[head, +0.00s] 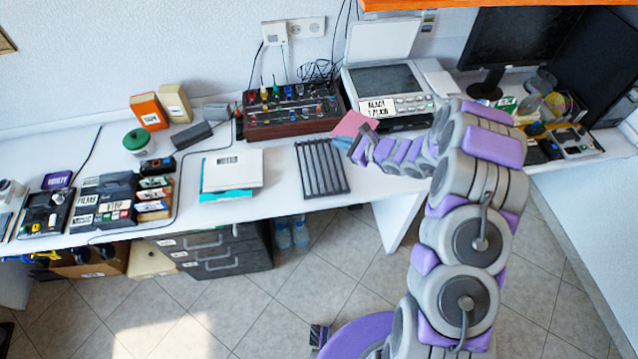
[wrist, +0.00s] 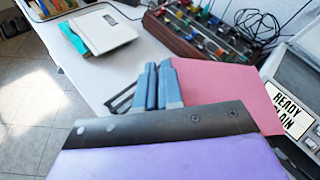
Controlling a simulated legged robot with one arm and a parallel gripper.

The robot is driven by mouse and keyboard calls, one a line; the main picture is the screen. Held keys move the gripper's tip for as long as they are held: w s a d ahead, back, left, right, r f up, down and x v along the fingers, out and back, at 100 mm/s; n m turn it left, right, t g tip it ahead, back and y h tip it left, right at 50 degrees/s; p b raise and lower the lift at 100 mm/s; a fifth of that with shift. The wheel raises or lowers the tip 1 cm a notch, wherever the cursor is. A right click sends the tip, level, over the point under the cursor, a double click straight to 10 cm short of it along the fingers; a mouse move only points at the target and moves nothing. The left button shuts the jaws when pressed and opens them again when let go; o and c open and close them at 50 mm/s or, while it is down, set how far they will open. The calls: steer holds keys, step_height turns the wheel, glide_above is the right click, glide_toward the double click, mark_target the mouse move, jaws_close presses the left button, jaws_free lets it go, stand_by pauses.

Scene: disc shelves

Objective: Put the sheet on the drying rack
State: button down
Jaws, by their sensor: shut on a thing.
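The pink sheet (head: 355,124) is held by my gripper (head: 343,141) at the right of the dark slatted drying rack (head: 322,168). The rack lies on the white desk near its front edge, and its slats look bare. In the wrist view, my gripper's blue fingers (wrist: 158,86) are shut at the left edge of the sheet (wrist: 225,92). The sheet's lower part is hidden behind my wrist there. Only a dark corner of the rack (wrist: 122,98) shows left of the fingers. I cannot tell the exact height of the sheet above the desk.
A printer (head: 385,78) with a "READY PLAIN" label stands behind the sheet. A control panel with coloured knobs (head: 292,110) is behind the rack. A white and teal stack (head: 232,172) lies left of the rack, with bare desk between them.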

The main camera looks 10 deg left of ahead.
steer(key=s+a+f+n+g, duration=0.1)
steer(key=s+a+f, duration=0.1)
steer(key=f, duration=0.4)
steer(key=s+a+f+n+g+y, duration=0.1)
steer(key=s+a+f, duration=0.2)
steer(key=f, duration=0.3)
steer(key=s+a+f+n+g, duration=0.2)
steer(key=f, duration=0.3)
steer(key=shift+s+a+f+b, duration=0.3)
steer(key=shift+s+a+f, duration=0.05)
steer(key=shift+s+f, duration=0.05)
steer(key=shift+f, duration=0.4)
steer(key=shift+d+f, duration=0.2)
steer(key=shift+f, duration=0.05)
steer(key=shift+d+y, duration=0.3)
steer(key=shift+d, duration=0.2)
steer(key=shift+a+f, duration=0.25)
steer(key=shift+a, duration=0.35)
steer(key=shift+d+f+b, duration=0.25)
steer(key=shift+d+b, duration=0.05)
steer(key=shift+d, duration=0.15)
steer(key=c, duration=1.5)
jaws_free()
steer(key=o, duration=0.3)
steer(key=shift+a, duration=0.35)
